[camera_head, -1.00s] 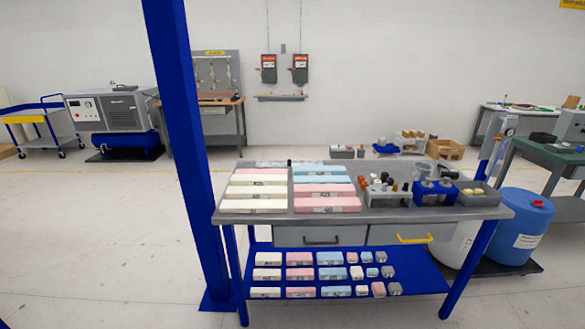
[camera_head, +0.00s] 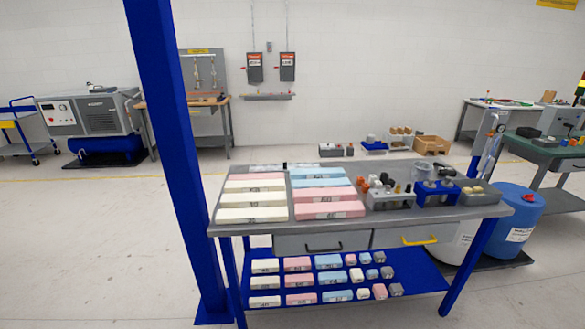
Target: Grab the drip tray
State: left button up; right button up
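I cannot tell for sure which thing is the drip tray. A dark flat tray-like base (camera_head: 497,262) lies on the floor under the blue drum (camera_head: 516,222) and a white drum (camera_head: 456,243), right of the workbench. Another dark flat piece (camera_head: 76,164) lies under the grey and blue compressor (camera_head: 93,114) at the left. A small blue tray (camera_head: 375,147) with items in it shows behind the workbench. Neither of my grippers is in view.
The grey workbench (camera_head: 420,216) carries foam blocks (camera_head: 327,195), a grey holder (camera_head: 391,203) and a blue holder (camera_head: 437,194). Its blue lower shelf (camera_head: 415,280) holds small blocks. A blue post (camera_head: 172,150) stands at its left. The floor at left (camera_head: 95,240) is clear.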

aim_at(284, 167)
jog(key=i+j+z, duration=0.3)
jog(key=j, duration=0.35)
jog(key=i+j+z, duration=0.15)
jog(key=j+z, duration=0.2)
jog(key=j, duration=0.3)
jog(key=i+j+z, duration=0.15)
jog(key=j+z, duration=0.15)
jog(key=j, duration=0.4)
jog(key=j+z, duration=0.3)
jog(key=j, duration=0.4)
